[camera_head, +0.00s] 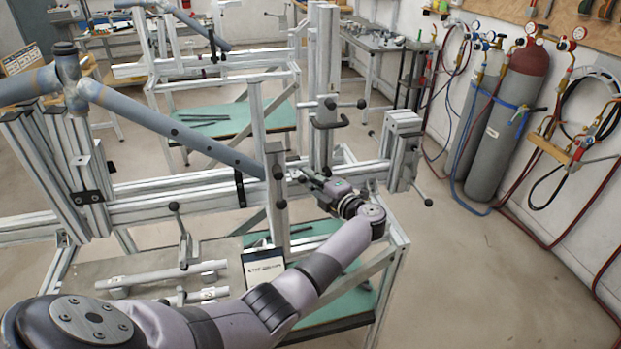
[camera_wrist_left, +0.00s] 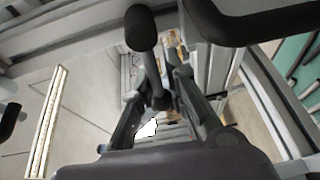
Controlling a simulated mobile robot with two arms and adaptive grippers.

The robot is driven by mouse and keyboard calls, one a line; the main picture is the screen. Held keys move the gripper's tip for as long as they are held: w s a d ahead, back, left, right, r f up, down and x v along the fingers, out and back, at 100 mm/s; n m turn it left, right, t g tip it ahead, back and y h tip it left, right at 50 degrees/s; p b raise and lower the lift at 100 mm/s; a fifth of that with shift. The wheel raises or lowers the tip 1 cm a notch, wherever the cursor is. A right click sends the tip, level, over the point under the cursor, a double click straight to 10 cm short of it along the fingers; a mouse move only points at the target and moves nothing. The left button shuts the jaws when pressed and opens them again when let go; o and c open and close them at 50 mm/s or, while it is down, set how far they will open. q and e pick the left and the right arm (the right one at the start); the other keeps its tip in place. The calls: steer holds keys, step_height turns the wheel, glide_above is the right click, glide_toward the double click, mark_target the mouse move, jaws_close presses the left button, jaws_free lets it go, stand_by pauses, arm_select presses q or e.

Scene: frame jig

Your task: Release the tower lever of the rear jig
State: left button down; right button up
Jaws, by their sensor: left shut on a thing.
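The near jig is a silver aluminium frame (camera_head: 150,207) with upright posts, carrying a grey-blue tube frame (camera_head: 165,125). My left gripper (camera_head: 303,174) is beside a short upright post (camera_head: 277,180) under the right end of the long tube. In the left wrist view, a lever with a black knob (camera_wrist_left: 140,28) has its stem running down between my left gripper's fingers (camera_wrist_left: 166,98), which are shut on it. In the head view the gripper covers most of that lever. I cannot tell its exact angle. My right gripper is out of view.
A taller tower (camera_head: 323,90) with black-knobbed handles stands just behind the gripper. Another black-knobbed lever (camera_head: 428,201) sticks out at the right end. A similar jig (camera_head: 215,68) stands farther back. Gas cylinders (camera_head: 500,125) are by the right wall.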

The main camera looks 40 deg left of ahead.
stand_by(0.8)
arm_select(q)
steer(key=m, duration=0.1)
steer(key=r+m+y, duration=0.1)
steer(key=m, duration=0.1)
steer(key=shift+d+r, duration=0.15)
steer(key=shift+w+d+r+m+t+y, duration=0.15)
steer(key=shift+r+m+t+y, duration=0.2)
steer(key=shift+m, duration=0.6)
steer(key=shift+w+d+r+m+t+y, duration=0.15)
steer(key=shift+r+m+t+y, duration=0.15)
steer(key=shift+m, duration=0.65)
steer(key=shift+a, duration=0.1)
steer(key=c, duration=2)
jaws_free()
steer(key=o, duration=0.3)
steer(key=shift+r, duration=0.15)
steer(key=v, duration=0.7)
steer(key=shift+d, duration=0.25)
